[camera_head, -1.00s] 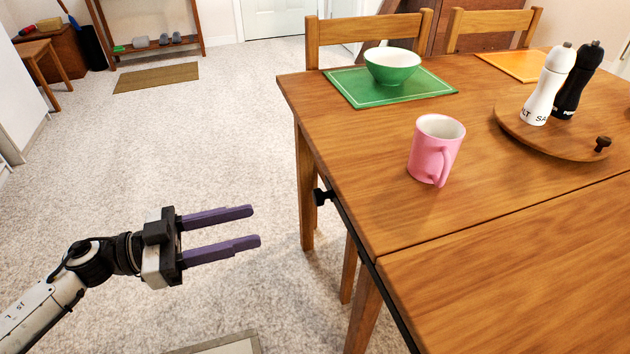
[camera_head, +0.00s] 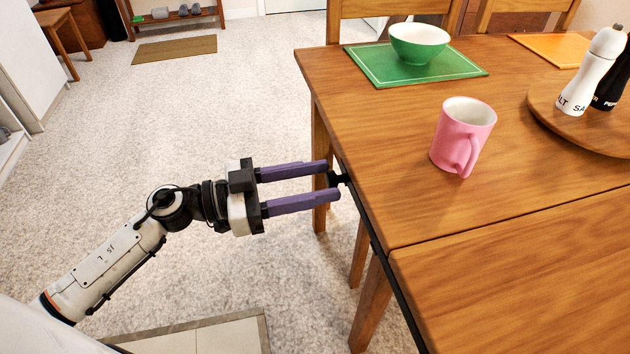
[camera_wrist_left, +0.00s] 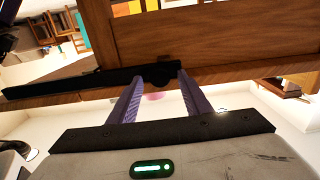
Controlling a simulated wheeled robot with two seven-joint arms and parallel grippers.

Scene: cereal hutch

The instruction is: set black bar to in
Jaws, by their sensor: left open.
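The black bar (camera_head: 375,238) runs along the left edge of the wooden table, just under the tabletop. I cannot tell whether the fingers touch the knob. My right gripper is not in view.
The wooden table (camera_head: 420,206) carries a pink mug (camera_head: 457,133) near the left edge, a green bowl (camera_head: 418,45) on a green placemat (camera_head: 375,73), and salt and pepper mills on a round wooden board (camera_head: 553,118). The carpet left of the table is clear around my arm.

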